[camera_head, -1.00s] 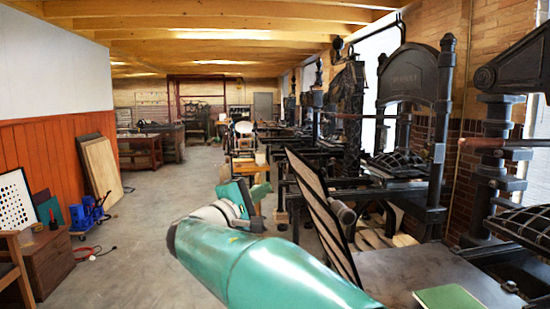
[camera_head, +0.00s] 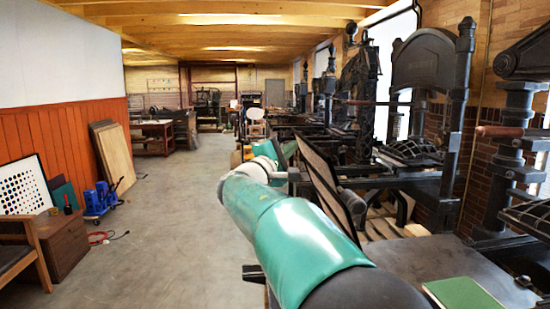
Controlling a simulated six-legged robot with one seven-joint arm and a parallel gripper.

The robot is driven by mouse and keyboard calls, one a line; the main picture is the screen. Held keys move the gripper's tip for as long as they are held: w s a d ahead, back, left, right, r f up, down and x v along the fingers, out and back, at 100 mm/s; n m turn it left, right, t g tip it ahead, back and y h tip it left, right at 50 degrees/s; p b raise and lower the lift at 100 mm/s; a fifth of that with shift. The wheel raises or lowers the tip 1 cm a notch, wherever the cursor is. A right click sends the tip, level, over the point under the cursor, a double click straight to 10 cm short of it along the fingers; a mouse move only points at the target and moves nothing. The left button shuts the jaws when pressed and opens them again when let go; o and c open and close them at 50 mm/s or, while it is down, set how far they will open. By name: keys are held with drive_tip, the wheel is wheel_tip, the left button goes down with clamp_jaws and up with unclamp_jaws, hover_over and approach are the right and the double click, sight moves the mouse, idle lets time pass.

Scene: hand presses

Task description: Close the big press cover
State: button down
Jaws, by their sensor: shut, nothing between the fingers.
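The big press cover (camera_head: 326,188) is a dark slatted panel with a frame. It stands open, tilted up and leaning left, at the left end of the dark flat press bed (camera_head: 415,262). My green arm reaches from the bottom middle up and left. My gripper (camera_head: 284,160) is at its far end, left of the cover's upper part. It is shut and empty. The fingertips are small and partly hidden by the arm, so I cannot tell whether they touch the cover. The cover's lower left part is hidden behind my arm.
A green book (camera_head: 462,293) lies on the bed at the right front. Black presses (camera_head: 428,75) line the right wall. Open grey floor (camera_head: 180,215) lies to the left. A blue jack (camera_head: 100,198) and a wooden cabinet (camera_head: 64,243) stand at the left wall.

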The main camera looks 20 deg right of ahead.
drive_tip(key=shift+d+r, duration=0.35)
drive_tip(key=shift+d, duration=0.4)
drive_tip(key=shift+s, duration=0.2)
